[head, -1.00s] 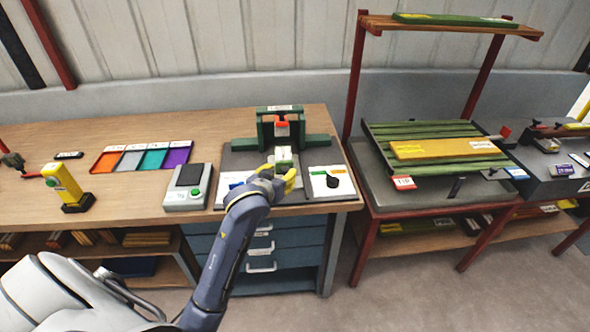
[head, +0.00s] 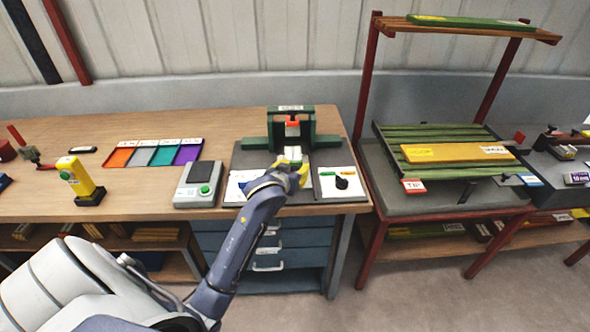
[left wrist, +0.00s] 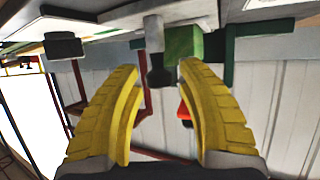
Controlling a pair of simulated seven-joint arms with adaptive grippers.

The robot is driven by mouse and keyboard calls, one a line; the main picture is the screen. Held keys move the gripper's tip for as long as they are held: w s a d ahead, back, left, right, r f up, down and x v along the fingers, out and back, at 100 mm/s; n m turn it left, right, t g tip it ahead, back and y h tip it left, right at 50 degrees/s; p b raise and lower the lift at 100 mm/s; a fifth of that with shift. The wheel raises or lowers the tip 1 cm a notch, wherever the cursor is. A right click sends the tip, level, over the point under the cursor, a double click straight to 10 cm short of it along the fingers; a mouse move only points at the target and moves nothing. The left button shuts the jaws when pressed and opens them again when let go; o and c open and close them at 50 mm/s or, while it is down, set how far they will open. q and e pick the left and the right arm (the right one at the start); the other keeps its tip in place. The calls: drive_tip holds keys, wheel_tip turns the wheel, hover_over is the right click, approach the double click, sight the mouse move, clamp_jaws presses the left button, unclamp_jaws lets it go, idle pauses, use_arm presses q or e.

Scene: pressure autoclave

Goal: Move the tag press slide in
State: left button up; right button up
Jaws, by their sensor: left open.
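The tag press (head: 290,128) is a dark green frame with an orange-red part (head: 292,123) at its top, standing on a grey base on the bench. Its slide, with a pale green-white block (head: 292,153), sticks out at the front, partly hidden by my left gripper. My left gripper (head: 299,172) is open, with yellow fingers just in front of the slide. In the left wrist view, the gripper (left wrist: 158,75) shows both fingers apart with nothing between them. A green block (left wrist: 184,46) lies beyond the fingertips; I cannot tell whether they touch it. My right gripper is not in view.
White cards (head: 338,183) flank the slide, the right one with a black knob. A grey device with a green button (head: 196,187) stands to the left, near coloured trays (head: 153,152) and a yellow post (head: 79,177). A rack with green slats (head: 440,137) stands to the right.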

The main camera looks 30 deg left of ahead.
use_arm(q)
clamp_jaws()
drive_tip(key=shift+r, duration=0.1)
